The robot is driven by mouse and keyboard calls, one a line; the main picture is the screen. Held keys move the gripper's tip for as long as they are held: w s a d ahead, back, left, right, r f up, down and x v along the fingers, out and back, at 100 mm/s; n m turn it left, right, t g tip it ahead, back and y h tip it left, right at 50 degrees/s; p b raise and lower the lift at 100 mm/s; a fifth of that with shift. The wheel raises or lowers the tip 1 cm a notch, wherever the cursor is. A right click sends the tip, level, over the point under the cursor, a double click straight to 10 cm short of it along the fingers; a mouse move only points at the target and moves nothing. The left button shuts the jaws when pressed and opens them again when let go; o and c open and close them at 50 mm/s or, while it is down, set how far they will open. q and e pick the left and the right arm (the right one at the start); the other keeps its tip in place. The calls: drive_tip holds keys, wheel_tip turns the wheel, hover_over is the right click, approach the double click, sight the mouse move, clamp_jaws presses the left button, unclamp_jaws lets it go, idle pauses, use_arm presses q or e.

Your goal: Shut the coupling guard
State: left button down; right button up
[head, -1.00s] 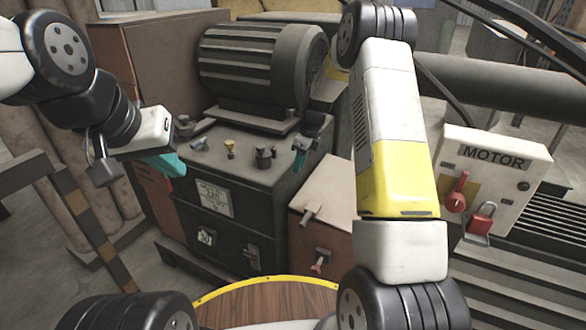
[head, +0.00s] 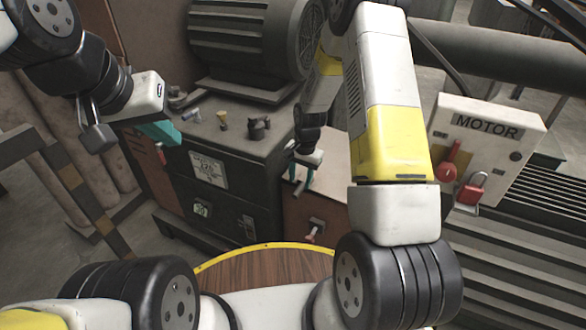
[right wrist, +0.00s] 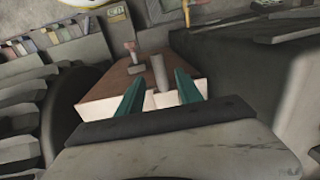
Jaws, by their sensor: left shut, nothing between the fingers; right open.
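The likely coupling guard is a brown box with a pale tan top (head: 338,155), right of the dark green cabinet; I cannot tell for sure. A grey peg handle (right wrist: 160,72) sticks out of it, and a red-tipped lever (head: 314,231) sits on its front. My right gripper (head: 302,180) is open at the handle. In the right wrist view the handle shows between the two teal fingers of my right gripper (right wrist: 160,82), with no contact visible. My left gripper (head: 168,140) is shut and empty, left of the cabinet's front. My right arm hides part of the box.
The dark green cabinet (head: 235,165) carries a large grey motor (head: 250,40) and small fittings on its top. The MOTOR panel (head: 490,130) with a red lever (head: 450,165) and red padlock (head: 472,188) stands at right.

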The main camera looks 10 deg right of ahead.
sight(299, 189)
drive_tip(key=shift+w+a+f, duration=0.1)
drive_tip(key=shift+a+f, duration=0.05)
drive_tip(key=shift+f, duration=2)
clamp_jaws()
